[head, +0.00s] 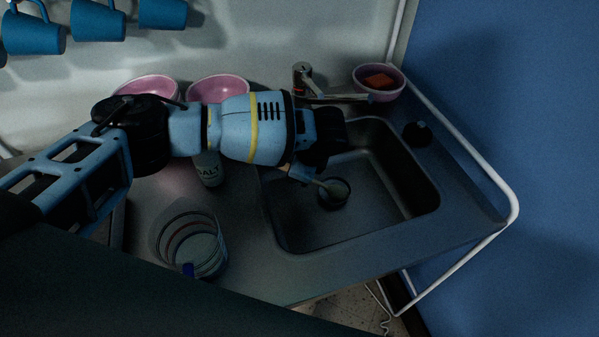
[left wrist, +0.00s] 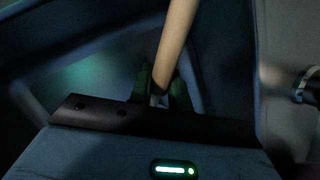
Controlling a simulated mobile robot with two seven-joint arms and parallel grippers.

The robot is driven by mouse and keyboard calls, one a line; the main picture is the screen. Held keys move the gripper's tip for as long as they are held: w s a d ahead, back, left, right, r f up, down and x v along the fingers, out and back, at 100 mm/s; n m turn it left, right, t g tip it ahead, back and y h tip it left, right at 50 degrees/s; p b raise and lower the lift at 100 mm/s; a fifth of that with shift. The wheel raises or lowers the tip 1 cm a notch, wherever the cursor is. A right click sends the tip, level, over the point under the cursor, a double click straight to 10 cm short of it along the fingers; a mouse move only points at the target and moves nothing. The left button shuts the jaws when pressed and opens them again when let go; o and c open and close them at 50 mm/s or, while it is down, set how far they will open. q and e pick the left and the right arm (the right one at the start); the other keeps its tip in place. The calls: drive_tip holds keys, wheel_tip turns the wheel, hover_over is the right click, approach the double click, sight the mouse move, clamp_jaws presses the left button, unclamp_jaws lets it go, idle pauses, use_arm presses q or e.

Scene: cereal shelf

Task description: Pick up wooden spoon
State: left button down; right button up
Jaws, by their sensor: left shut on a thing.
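My left gripper (head: 306,174) hangs over the left part of the sink (head: 384,215). In the left wrist view its fingers (left wrist: 160,88) are shut on the pale handle of the wooden spoon (left wrist: 177,38). In the head view a short length of the spoon (head: 326,184) shows beyond the fingers, reaching toward a dark round shape in the sink. My arm hides the rest, and I cannot tell whether the spoon touches the sink. My right gripper is not in view.
A tap (head: 325,94) stands behind the sink. Pink bowls (head: 217,89) and a salt container (head: 208,170) are behind and beside my arm. A clear ringed container (head: 190,240) stands left of the sink. Blue mugs (head: 98,22) hang above. A white rail (head: 490,175) bounds the right.

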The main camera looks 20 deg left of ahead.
use_arm(q)
drive_tip(key=shift+r, duration=0.1)
wheel_tip(320, 180, up, 9)
drive_tip(key=shift+f+p, duration=0.15)
drive_tip(key=shift+p, duration=0.3)
drive_tip(key=shift+r, duration=0.6)
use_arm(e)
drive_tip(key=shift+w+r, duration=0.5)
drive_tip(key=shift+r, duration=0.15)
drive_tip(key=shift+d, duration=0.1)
